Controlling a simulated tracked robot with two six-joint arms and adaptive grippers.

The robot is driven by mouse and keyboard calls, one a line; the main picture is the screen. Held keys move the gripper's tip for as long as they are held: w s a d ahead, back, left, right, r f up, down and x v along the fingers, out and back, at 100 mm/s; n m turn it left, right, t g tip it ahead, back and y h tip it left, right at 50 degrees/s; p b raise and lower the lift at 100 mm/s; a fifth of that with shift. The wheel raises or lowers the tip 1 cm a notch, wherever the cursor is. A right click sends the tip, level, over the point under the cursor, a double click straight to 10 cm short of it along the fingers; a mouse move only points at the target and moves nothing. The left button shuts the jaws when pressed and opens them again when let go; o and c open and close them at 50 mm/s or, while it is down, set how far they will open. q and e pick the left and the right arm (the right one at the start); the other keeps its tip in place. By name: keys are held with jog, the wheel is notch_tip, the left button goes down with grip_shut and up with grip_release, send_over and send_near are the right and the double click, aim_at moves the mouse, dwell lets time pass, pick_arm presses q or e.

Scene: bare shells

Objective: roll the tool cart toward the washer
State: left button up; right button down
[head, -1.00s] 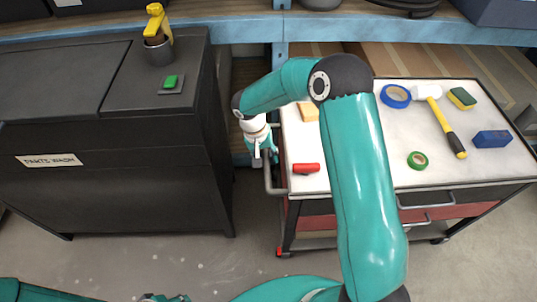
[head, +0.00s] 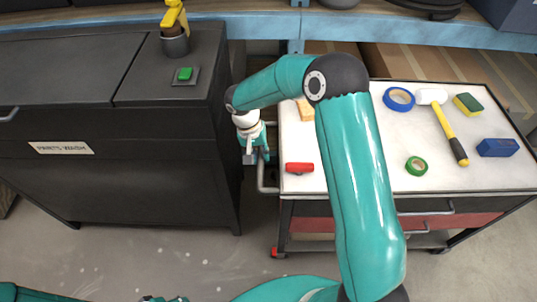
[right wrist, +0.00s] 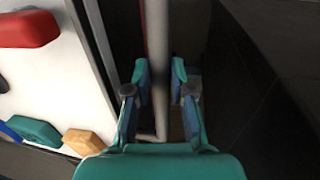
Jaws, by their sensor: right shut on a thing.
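The tool cart (head: 350,187) stands at right, with a pale top, red and dark drawers and a grey side handle (head: 262,180) facing the washer. The dark washer (head: 120,180), labelled "PARTS WASH", stands at left, a narrow gap away. My right gripper (head: 256,158) is at the cart's left side, shut on the handle. In the right wrist view the handle bar (right wrist: 158,75) passes between its fingers (right wrist: 160,90). Part of my left arm shows at the bottom left edge; only a sliver of what may be its gripper (head: 163,299) shows, its fingers unclear.
On the cart lie a red-handled tool (head: 299,167), blue tape (head: 387,99), green tape (head: 416,166), a hammer (head: 446,125), a sponge (head: 468,104) and a blue block (head: 497,147). A blue shelf (head: 340,26) runs behind. Bare floor (head: 190,262) lies in front.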

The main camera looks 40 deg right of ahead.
jog(key=shift+w, duration=0.1)
jog(key=shift+s+d, duration=0.2)
jog(key=shift+d, duration=0.15)
jog(key=c, duration=1.3)
grip_release()
jog(key=shift+s+d, duration=0.1)
jog(key=shift+o, duration=1.4)
jog(key=shift+a, duration=0.2)
notch_tip(320, 180, up, 12)
jog(key=w+a, duration=0.1)
jog(key=shift+w+a, duration=0.25)
jog(key=shift+a, duration=0.1)
